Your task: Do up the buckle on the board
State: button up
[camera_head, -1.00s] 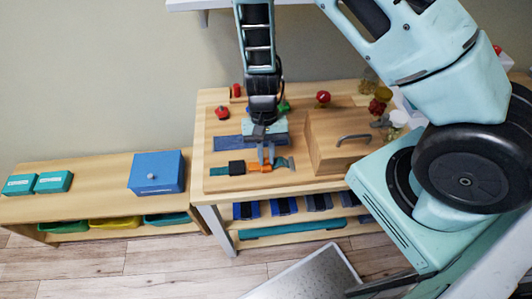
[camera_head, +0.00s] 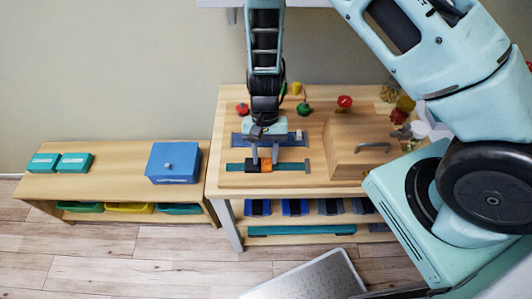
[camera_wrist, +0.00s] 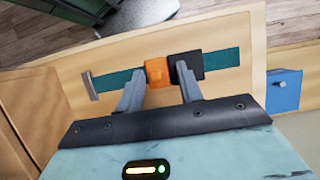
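On the wooden board (camera_head: 228,122) lies a teal strap (camera_head: 292,166) with the buckle, a black part (camera_head: 252,167) and an orange part (camera_head: 266,166). In the wrist view the orange part (camera_wrist: 158,73) sits directly against the black part (camera_wrist: 188,66), with no gap visible; whether it is latched inside cannot be told. My gripper (camera_head: 265,158) is open above the buckle. In the wrist view its fingers (camera_wrist: 159,68) stand apart, one left of the orange part and one in front of the black part. A grey end piece (camera_wrist: 90,86) crosses the strap's left end.
A wooden box with a grey handle (camera_head: 360,147) stands right of the strap. A blue strip (camera_head: 290,139) lies behind it. Red, green and yellow knobs (camera_head: 304,108) stand farther back. A low bench (camera_head: 120,180) at left bears a blue box (camera_head: 172,163) and teal boxes (camera_head: 75,162).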

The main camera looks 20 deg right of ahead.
jog(key=b+v, duration=0.2)
jog(key=v, duration=1.5)
jog(key=shift+w+r+b, duration=0.2)
jog(key=shift+b, duration=0.1)
jog(key=s+a+r+n+t, duration=0.1)
jog(key=s+r+n, duration=0.2)
jog(key=s, duration=0.4)
jog(key=s+a+r+n+t, duration=0.1)
jog(key=s+a+r+n, duration=0.1)
jog(key=s+n, duration=0.3)
jog(key=s+a+r+n+t+h, duration=0.1)
jog(key=s+r+n, duration=0.3)
jog(key=s, duration=0.5)
jog(key=shift+s+a+t, duration=0.2)
jog(key=shift+a+t, duration=0.3)
jog(key=shift+a, duration=0.05)
jog(key=shift+r, duration=0.1)
dwell(1.0)
